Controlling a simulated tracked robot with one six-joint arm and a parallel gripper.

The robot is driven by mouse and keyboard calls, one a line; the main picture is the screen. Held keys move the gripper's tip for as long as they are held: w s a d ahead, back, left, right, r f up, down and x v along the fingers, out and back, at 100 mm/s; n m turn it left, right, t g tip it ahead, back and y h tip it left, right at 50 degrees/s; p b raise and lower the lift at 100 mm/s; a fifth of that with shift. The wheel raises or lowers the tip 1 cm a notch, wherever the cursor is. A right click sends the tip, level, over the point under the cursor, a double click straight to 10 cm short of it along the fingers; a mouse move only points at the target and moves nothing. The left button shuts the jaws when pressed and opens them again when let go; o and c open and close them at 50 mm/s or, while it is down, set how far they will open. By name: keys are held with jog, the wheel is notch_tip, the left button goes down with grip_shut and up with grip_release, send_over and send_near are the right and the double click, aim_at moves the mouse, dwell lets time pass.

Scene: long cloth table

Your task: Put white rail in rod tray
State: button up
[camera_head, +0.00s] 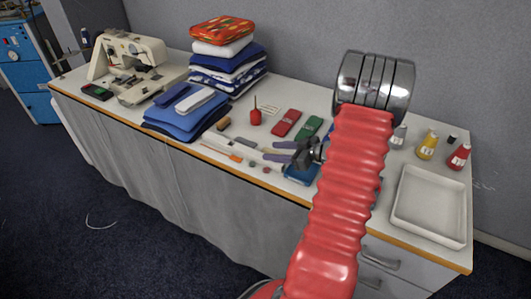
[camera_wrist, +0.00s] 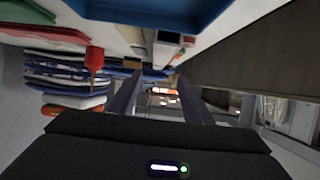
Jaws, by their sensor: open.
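My gripper (camera_head: 269,151) is open above the front middle of the table, its two purple fingers pointing left. In the wrist view its fingers (camera_wrist: 160,78) are apart, with nothing held between them. A pale bar (camera_wrist: 165,50), which may be the white rail, lies on the table beyond the fingers in the wrist view. A blue tray (camera_head: 300,174) sits below my gripper, partly hidden by my arm. Its blue wall (camera_wrist: 155,22) fills the top of the wrist view. I cannot tell for certain which tray is the rod tray.
A white tray (camera_head: 402,222) stands at the right end, near several small bottles. Folded cloths (camera_head: 178,122) with bars on top and a sewing machine (camera_head: 130,50) are left.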

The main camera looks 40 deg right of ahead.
jog(key=shift+s+d+r, duration=0.1)
jog(key=shift+s+r, duration=0.05)
jog(key=shift+s, duration=0.15)
dwell(0.4)
